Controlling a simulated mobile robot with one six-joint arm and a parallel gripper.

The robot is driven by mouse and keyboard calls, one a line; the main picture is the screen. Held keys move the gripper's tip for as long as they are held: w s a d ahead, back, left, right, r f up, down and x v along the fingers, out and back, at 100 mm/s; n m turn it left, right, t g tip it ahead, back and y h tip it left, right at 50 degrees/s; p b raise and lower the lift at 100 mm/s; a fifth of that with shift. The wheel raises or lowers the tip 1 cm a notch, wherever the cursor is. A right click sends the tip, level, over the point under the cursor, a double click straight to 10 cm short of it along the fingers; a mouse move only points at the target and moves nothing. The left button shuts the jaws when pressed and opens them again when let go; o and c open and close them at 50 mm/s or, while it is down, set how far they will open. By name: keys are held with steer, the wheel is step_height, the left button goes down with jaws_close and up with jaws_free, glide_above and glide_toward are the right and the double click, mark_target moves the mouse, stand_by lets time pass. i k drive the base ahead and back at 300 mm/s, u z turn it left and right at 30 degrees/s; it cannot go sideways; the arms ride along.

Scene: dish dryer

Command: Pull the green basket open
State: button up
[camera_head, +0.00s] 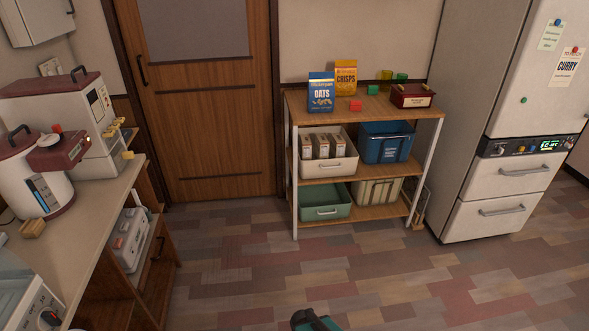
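The green basket (325,201) is on the bottom shelf of the wooden rack, on its left side. It looks like an open-topped bin with a pale handle on its front face. Its front sits near the shelf's front edge, and its inside is partly shaded by the shelf above. My gripper does not show. Only a dark and teal part, which looks like my arm, shows at the bottom edge of the picture, well apart from the basket.
The rack (371,178) also holds a white basket (340,168), a blue basket (377,128) and a cream basket (375,192). A fridge (461,203) stands to the right, a counter (96,215) to the left. The floor (270,275) before the rack is clear.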

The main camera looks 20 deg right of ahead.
mark_target(329, 201)
steer(key=u, duration=0.25)
steer(key=i, duration=1)
steer(key=u, duration=0.15)
